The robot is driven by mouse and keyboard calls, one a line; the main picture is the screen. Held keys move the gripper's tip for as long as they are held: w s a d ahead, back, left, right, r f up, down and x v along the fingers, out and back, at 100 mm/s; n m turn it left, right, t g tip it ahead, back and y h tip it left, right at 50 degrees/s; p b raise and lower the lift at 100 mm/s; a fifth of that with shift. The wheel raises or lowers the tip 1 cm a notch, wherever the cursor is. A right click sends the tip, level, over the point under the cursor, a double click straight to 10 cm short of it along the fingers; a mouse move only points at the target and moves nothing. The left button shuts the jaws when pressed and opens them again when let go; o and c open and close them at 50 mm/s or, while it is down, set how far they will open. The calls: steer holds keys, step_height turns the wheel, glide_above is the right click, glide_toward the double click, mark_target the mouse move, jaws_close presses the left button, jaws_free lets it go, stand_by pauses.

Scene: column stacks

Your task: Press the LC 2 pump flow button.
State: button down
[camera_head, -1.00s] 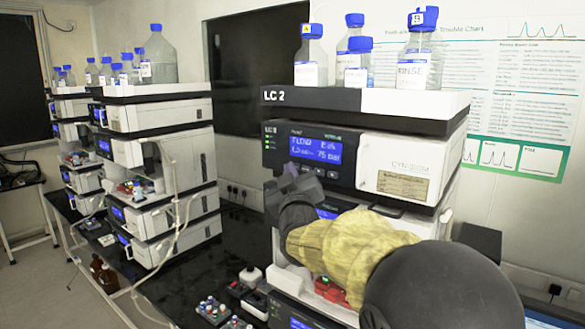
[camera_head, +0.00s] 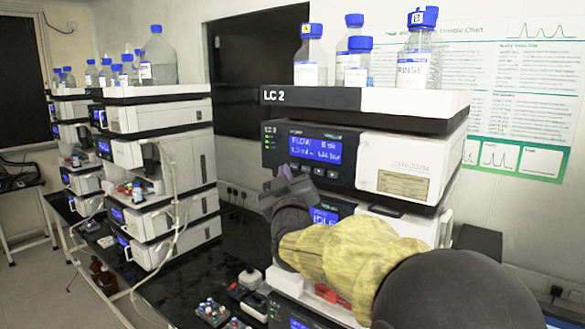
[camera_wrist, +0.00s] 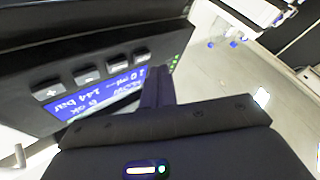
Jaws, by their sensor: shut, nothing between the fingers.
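The LC 2 pump module (camera_head: 345,142) has a dark front panel with a lit blue display (camera_head: 316,149) and a row of several small buttons (camera_head: 319,172) below it. The same display (camera_wrist: 100,97) and buttons (camera_wrist: 86,75) show upside down in the wrist view. Two buttons carry plus and minus signs; the other labels are too small to read, so I cannot tell which is flow. My gripper (camera_head: 280,174) is shut and empty, just in front of and below the left end of the button row. Its fingers (camera_wrist: 157,85) cover part of the display in the wrist view.
Capped bottles (camera_head: 417,50) stand on the LC 2 top tray (camera_head: 375,100). Another blue display (camera_head: 324,215) sits below the pump. More instrument stacks (camera_head: 155,150) stand to the left. Small vial racks (camera_head: 212,310) lie on the black bench (camera_head: 185,285).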

steer(key=s+a, duration=0.1)
steer(key=s, duration=0.1)
steer(key=s+a, duration=0.1)
steer(key=a, duration=0.1)
steer(key=shift+s, duration=0.4)
stand_by(0.4)
steer(key=s+d+f+m+g, duration=0.1)
steer(key=s+d+f+g, duration=0.15)
steer(key=f, duration=0.45)
steer(key=s+d+f+g, duration=0.1)
steer(key=d+f+g, duration=0.3)
steer(key=f, duration=0.4)
steer(key=s+d+f+m+g, duration=0.1)
steer(key=d+f+g, duration=0.2)
steer(key=f, duration=0.4)
steer(key=s+d+f+m+g+h, duration=0.1)
steer(key=s+d+f+m+g, duration=0.1)
steer(key=s+d+f+g, duration=0.2)
steer(key=s+d+f+m+g, duration=0.2)
steer(key=s+d+f+g, duration=0.2)
steer(key=s+f, duration=0.7)
steer(key=s+g, duration=0.1)
steer(key=s, duration=0.4)
steer(key=shift+s+d+f+m+h, duration=0.2)
steer(key=shift+d+m+h, duration=0.1)
steer(key=shift+d+h, duration=0.1)
